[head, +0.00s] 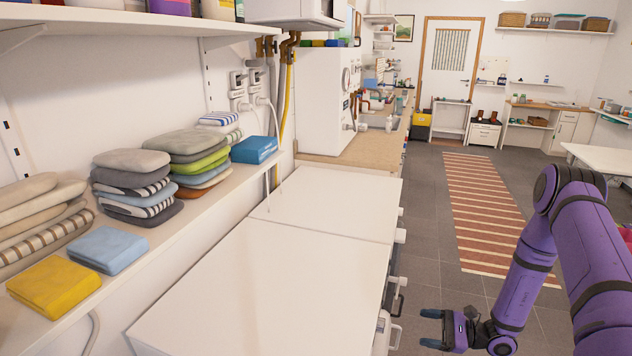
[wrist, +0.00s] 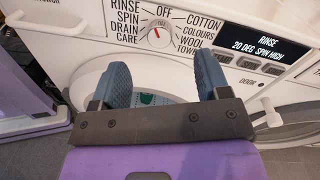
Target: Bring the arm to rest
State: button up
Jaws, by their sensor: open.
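My purple arm (head: 590,255) reaches down at the right of the head view. My gripper (head: 430,328) is at its end, low over the grey floor and to the right of the white machine fronts. It is open, with two dark blue fingers apart. In the wrist view my gripper (wrist: 163,78) is in front of a washing machine panel (wrist: 110,40) with a dial and a lit display (wrist: 262,48). Nothing shows held between the fingers. A pale round rim and a small green patch show behind them.
White machine tops (head: 250,285) fill the middle left, with handles sticking out on their right side. A shelf (head: 190,215) holds folded cloths and stacked pads. A striped rug (head: 488,210) lies on open floor. A white table (head: 600,160) stands at the right.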

jog(key=s+a+r+n+g+h, duration=0.2)
jog(key=r+n+g, duration=0.15)
jog(key=r, duration=0.65)
jog(key=s+a+r+n+g+h, duration=0.1)
jog(key=r+n+g+h, duration=0.2)
jog(key=r, duration=0.7)
jog(key=s+a+r+n+g+h, duration=0.2)
jog(key=r+n, duration=0.3)
jog(key=r, duration=0.5)
jog(key=s+d+r+n+t+h, duration=0.2)
jog(key=s+r+n+t+h, duration=0.4)
jog(key=s+r, duration=1.3)
jog(key=shift+s+r+t+h, duration=0.3)
jog(key=shift+s+t+h, duration=0.3)
jog(key=shift+t+h, duration=1)
jog(key=shift+g+h, duration=0.4)
jog(key=shift+g, duration=0.15)
